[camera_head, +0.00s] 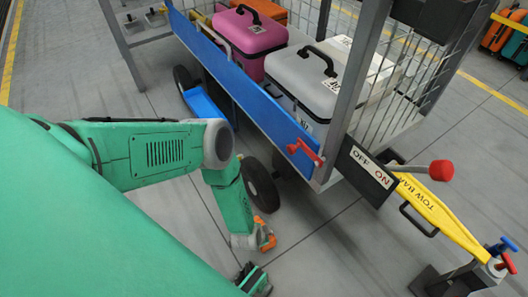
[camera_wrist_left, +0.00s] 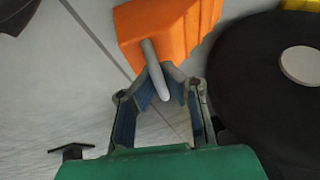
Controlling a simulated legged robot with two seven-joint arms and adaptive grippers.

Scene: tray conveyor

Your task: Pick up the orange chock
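The orange chock (camera_head: 266,237) is on the floor beside the cart wheel, partly hidden by my left arm. In the left wrist view the chock (camera_wrist_left: 165,28) is at the top, and a grey rod-like handle (camera_wrist_left: 153,65) sticks out of it toward me. My left gripper (camera_wrist_left: 165,82) is open, with its two bent fingers on either side of the handle. Whether a fingertip touches the handle I cannot tell.
A black wheel (camera_head: 260,184) of the cart is close to the chock; it fills the right of the wrist view (camera_wrist_left: 265,85). The cart's blue side rail (camera_head: 245,80) is above, with pink and grey cases on it. A yellow tow bar (camera_head: 440,215) extends right. Floor between is clear.

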